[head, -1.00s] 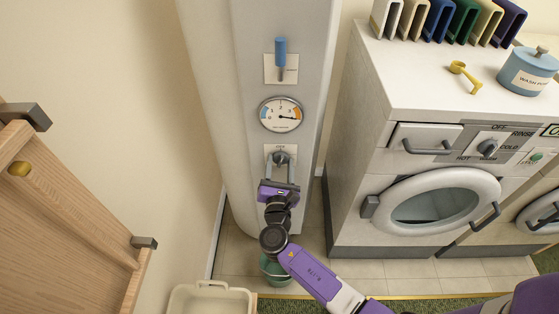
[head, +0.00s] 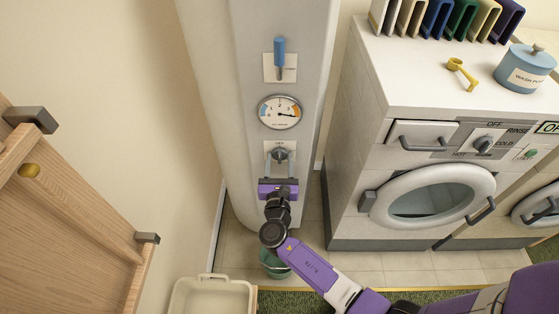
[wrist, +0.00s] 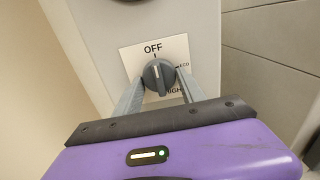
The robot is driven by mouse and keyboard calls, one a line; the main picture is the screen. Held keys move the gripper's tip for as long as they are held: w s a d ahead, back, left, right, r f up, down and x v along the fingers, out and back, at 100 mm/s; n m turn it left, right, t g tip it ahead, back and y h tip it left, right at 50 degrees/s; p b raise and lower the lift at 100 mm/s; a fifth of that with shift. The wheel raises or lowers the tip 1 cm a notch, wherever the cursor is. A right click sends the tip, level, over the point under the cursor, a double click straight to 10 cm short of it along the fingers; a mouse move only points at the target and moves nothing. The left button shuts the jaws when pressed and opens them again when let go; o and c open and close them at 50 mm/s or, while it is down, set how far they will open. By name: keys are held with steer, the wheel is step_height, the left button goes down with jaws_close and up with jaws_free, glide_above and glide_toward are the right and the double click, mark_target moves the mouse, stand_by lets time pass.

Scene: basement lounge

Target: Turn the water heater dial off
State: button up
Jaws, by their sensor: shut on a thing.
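The water heater dial (head: 279,155) is a grey knob on a white plate on the front of the tall white heater (head: 215,110). In the wrist view the dial (wrist: 158,76) has OFF printed above it, ECO to its right and a partly hidden HIGH at lower right. Its raised grip bar stands nearly upright, roughly in line with the OFF mark. My gripper (head: 280,157) reaches up to the dial, with one finger on each side. The wrist view shows my gripper (wrist: 161,80) shut on the dial; the fingers cover part of the plate.
A gauge (head: 280,112) and a blue-handled lever (head: 280,52) sit above the dial. A white washer (head: 430,195) stands to the right. A wooden door (head: 75,215) is at left. A cream bin (head: 212,297) and a green bucket (head: 273,264) are on the floor below.

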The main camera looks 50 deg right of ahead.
steer(key=o, duration=1.3)
steer(key=shift+a, duration=0.1)
steer(key=b+v, duration=0.1)
steer(key=v, duration=0.6)
steer(key=shift+s+a, duration=0.25)
